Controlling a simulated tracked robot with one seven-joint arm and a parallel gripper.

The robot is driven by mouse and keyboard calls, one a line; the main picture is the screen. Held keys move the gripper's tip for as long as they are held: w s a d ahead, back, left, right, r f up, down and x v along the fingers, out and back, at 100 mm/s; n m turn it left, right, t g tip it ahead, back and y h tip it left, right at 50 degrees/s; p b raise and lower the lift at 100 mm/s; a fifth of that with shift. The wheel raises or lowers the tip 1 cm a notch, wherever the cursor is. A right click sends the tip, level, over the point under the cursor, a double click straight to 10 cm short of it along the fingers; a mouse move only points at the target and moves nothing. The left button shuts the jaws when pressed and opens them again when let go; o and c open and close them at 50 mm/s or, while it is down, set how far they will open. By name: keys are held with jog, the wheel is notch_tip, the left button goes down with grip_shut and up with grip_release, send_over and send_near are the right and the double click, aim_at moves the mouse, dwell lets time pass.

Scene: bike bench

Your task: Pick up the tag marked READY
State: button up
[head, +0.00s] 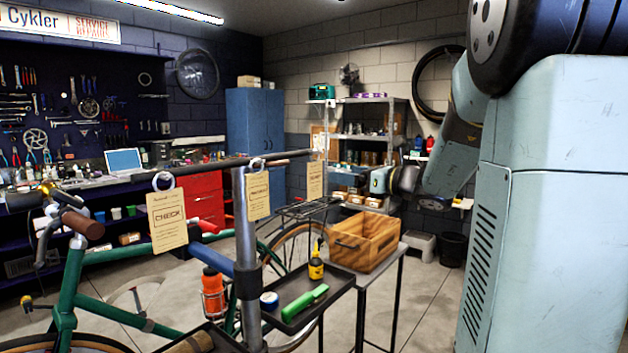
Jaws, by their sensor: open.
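Three cream paper tags hang by rings from a dark horizontal bar in the head view. The nearest tag (168,220), at the left, reads CHECK. The middle tag (258,196) hangs beside the grey upright post, and its print is too small to read. The far tag (315,180) hangs near the bar's right end, and its print is also unreadable. My gripper (350,180) is at the end of my arm, to the right of the far tag and apart from the tags. It is small and hard to make out against the shelf, but open. I see nothing held in it.
The bar (225,165) and post (246,240) stand over a green bicycle (70,290). A black tray (325,296) holds a green-handled tool, a yellow bottle and a blue-white roll. A wooden crate (365,240) sits on a stand behind it.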

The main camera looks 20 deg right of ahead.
aim_at(316, 170)
jog(key=x, duration=0.7)
jog(key=shift+s, duration=0.1)
jog(key=shift+x, duration=3.1)
jog(key=shift+s+a, duration=0.15)
jog(key=shift+s, duration=0.05)
jog(key=c, duration=1)
